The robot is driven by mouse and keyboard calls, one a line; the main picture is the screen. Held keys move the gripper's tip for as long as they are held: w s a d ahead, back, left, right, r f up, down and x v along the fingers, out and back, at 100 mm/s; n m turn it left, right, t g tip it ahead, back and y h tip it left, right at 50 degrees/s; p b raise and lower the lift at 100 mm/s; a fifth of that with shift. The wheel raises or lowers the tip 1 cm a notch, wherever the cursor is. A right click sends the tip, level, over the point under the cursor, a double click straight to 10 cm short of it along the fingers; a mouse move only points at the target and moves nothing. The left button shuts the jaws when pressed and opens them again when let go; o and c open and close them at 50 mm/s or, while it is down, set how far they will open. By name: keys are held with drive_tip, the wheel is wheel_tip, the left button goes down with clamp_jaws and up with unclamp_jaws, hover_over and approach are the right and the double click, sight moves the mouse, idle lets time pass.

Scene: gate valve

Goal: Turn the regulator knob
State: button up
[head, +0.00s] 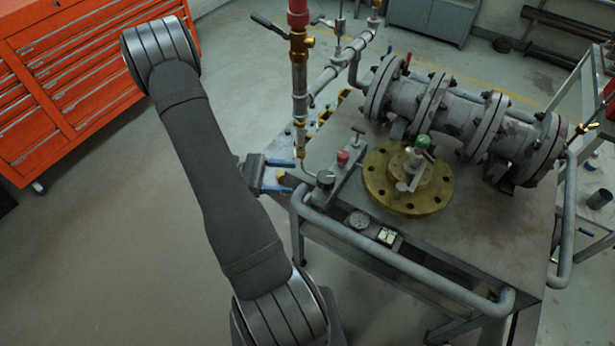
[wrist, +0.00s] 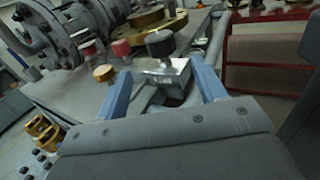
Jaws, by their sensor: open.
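A round black knob (head: 325,179), the likely regulator knob, stands on a metal block at the near left corner of the work table. It also shows in the wrist view (wrist: 160,43), upright on its shiny block (wrist: 165,72). My gripper (head: 291,175) is open, with its blue fingers pointing right toward the knob in the head view. In the wrist view my gripper (wrist: 161,66) has one finger on each side of the block, and the knob appears centred beyond the fingertips. No contact with the knob is visible. The exact gap is unclear.
A red knob (head: 343,157) stands just behind the black one. A brass flange (head: 408,181) and a grey flanged pipe (head: 460,118) occupy the table (head: 465,240). A vertical pipe (head: 299,90) rises close to my gripper. A grey rail (head: 410,262) runs along the table's front.

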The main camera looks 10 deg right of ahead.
drive_tip(key=v, duration=0.6)
drive_tip(key=shift+o, duration=0.2)
drive_tip(key=shift+a, duration=0.15)
